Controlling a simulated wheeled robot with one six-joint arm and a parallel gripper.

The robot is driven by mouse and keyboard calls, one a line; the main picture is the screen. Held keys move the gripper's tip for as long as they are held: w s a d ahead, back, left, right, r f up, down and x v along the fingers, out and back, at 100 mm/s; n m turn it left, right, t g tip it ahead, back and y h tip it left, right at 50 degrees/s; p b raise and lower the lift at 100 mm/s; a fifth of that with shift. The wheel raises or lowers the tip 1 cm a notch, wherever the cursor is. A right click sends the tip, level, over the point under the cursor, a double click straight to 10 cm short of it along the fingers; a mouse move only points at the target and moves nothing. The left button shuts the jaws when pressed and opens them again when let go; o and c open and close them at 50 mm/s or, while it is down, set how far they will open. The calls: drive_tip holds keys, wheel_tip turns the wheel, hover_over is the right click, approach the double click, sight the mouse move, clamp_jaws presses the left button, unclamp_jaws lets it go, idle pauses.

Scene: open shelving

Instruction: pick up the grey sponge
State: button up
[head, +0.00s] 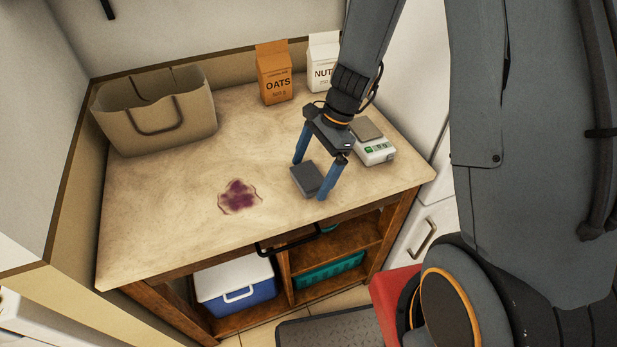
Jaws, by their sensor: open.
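The grey sponge (306,179) is a small dark grey block lying on the wooden worktop (165,200), right of a purple stain. My gripper (309,181) is open, pointing down, with one blue finger on the sponge's upper left side and the other on its right side. The fingers appear to straddle the sponge. I cannot tell whether either fingertip touches it or how high the tips are above the worktop. The right finger partly covers the sponge's right edge.
A purple stain (238,197) marks the worktop. A beige bag (155,112) stands at back left, an oats packet (274,75) and a nuts packet (321,62) at the back. A kitchen scale (375,150) is close right of my gripper. Below are a blue cooler (236,284) and teal basket (328,271).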

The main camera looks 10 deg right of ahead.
sight(311, 176)
drive_tip(key=shift+f, duration=0.1)
drive_tip(key=shift+c, duration=0.3)
drive_tip(key=c, duration=1.1)
drive_tip(key=shift+o, duration=0.2)
wheel_tip(311, 176, up, 10)
drive_tip(key=b, duration=0.1)
drive_tip(key=shift+b, duration=0.4)
drive_tip(key=o, duration=0.4)
drive_tip(key=c, duration=0.3)
drive_tip(key=shift+c, duration=0.2)
